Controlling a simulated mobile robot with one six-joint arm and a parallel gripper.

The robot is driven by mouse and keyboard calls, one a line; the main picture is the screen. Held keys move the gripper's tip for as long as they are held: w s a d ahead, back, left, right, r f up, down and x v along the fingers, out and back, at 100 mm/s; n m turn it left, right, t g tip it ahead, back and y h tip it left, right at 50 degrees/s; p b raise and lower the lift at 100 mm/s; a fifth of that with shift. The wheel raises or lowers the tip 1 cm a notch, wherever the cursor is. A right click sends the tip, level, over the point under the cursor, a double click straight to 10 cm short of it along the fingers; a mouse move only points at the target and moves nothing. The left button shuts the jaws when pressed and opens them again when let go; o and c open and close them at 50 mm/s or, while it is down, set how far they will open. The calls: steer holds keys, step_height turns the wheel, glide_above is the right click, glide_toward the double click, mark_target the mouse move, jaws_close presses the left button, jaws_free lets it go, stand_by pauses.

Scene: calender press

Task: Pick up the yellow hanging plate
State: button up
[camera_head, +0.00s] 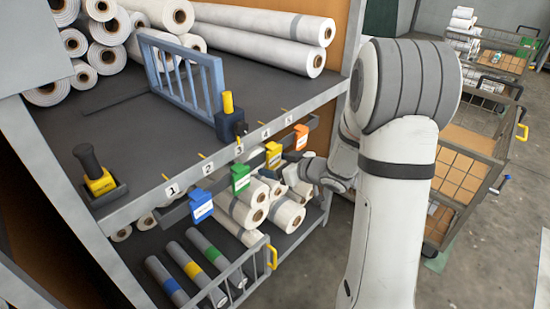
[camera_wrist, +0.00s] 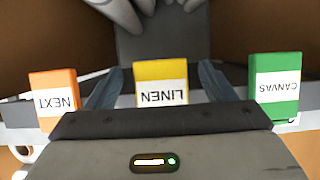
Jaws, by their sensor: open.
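The yellow hanging plate (camera_head: 273,155) hangs on the rail under the shelf's front edge, between a green and an orange plate. In the wrist view the yellow plate (camera_wrist: 161,84) shows its label, LINEN, upside down. My gripper (camera_wrist: 157,84) is open, with one blue-grey finger on each side of the yellow plate and a visible gap at each side. The lower part of the plate is hidden behind the gripper body. In the head view my gripper (camera_head: 296,174) is just right of and below the yellow plate; its fingers are hard to make out.
The green plate (camera_wrist: 274,86) and orange plate (camera_wrist: 53,98) hang close outside my fingers. A blue plate (camera_head: 201,206) hangs farther left. White rolls (camera_head: 245,208) lie on the shelf below. A wire cart (camera_head: 470,165) stands at the right.

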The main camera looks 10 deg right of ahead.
steer(key=shift+c, duration=0.2)
steer(key=c, duration=0.9)
steer(key=shift+d+r, duration=0.1)
steer(key=shift+d+r+p, duration=0.3)
steer(key=shift+d+r, duration=0.1)
steer(key=shift+r, duration=0.05)
steer(key=d+r+p, duration=0.1)
steer(key=d+r, duration=0.1)
steer(key=d, duration=0.2)
steer(key=d+r+p, duration=0.1)
steer(key=d+r, duration=0.1)
steer(key=d, duration=0.2)
steer(key=d+r+p, duration=0.1)
steer(key=d+r, duration=0.2)
steer(key=d, duration=0.2)
steer(key=shift+s+d, duration=0.1)
steer(key=shift+s, duration=0.2)
steer(key=shift+c, duration=0.7)
